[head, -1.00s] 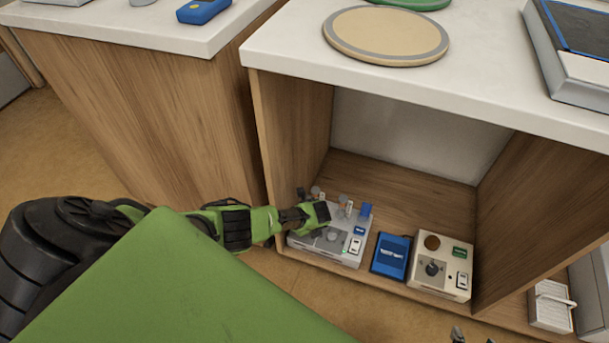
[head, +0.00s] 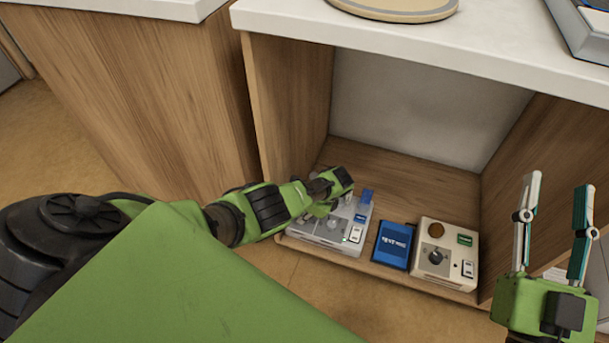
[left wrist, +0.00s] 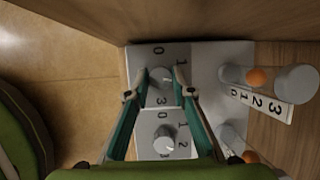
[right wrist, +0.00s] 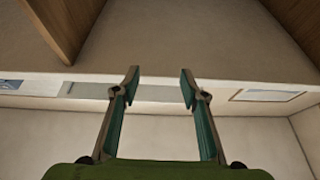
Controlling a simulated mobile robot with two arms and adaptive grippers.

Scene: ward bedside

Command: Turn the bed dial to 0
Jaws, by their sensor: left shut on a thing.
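A grey panel unit (head: 318,237) stands on the shelf of the open cabinet. In the left wrist view it has two round dials with scales numbered 0 to 3. My left gripper (left wrist: 160,74) is shut on the upper dial (left wrist: 159,88), a pale grey knob. The lower dial (left wrist: 165,137) is free, and its scale is partly hidden by a finger. In the head view my left gripper covers the back of the panel, so the held dial is hidden there. My right gripper (head: 553,185) is open and empty at the right, apart from the units.
A blue box (head: 393,246) and a beige unit (head: 446,252) with a black knob stand right of the panel. Clear tubes with orange balls (left wrist: 257,76) rise beside the dials. The cabinet walls and white counter (head: 440,45) enclose the shelf.

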